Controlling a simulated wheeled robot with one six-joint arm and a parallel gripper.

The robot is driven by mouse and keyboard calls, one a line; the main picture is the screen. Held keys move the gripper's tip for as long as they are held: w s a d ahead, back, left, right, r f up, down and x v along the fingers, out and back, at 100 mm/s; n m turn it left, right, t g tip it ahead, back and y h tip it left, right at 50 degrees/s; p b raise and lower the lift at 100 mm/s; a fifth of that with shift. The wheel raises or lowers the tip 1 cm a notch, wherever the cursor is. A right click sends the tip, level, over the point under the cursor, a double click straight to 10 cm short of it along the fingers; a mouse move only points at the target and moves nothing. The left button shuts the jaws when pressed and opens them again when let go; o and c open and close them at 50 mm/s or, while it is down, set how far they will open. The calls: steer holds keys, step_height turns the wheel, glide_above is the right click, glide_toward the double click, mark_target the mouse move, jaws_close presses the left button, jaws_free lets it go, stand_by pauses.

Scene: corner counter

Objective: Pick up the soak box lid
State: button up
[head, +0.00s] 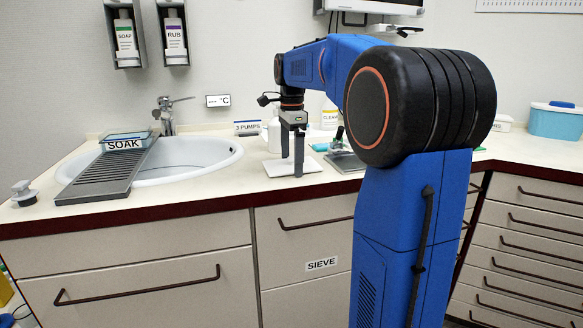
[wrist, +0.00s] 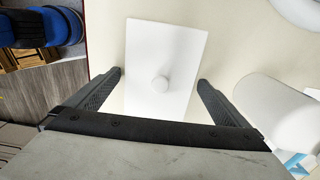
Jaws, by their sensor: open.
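The soak box lid is a flat white rectangular plate (wrist: 165,45) with a round knob in the wrist view. It lies on the counter beside the sink in the head view (head: 310,165), partly hidden by my fingers. My gripper (head: 291,160) is above the lid, pointing down, with its fingers apart. In the wrist view the fingertips of my gripper (wrist: 160,79) are on either side of the plate, with the knob between them. I cannot tell how high the fingertips are. The box labelled SOAK (head: 124,144) stands at the sink's left on the grey ribbed drainer.
A white bottle (wrist: 275,102) stands close right of my gripper in the wrist view. A sign reading 3 PUMPS (head: 247,128) is behind. A metal tray (head: 345,162) lies to the right. The sink (head: 190,155) is left, with a tap (head: 167,115).

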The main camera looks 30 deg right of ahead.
steer(key=c, duration=0.9)
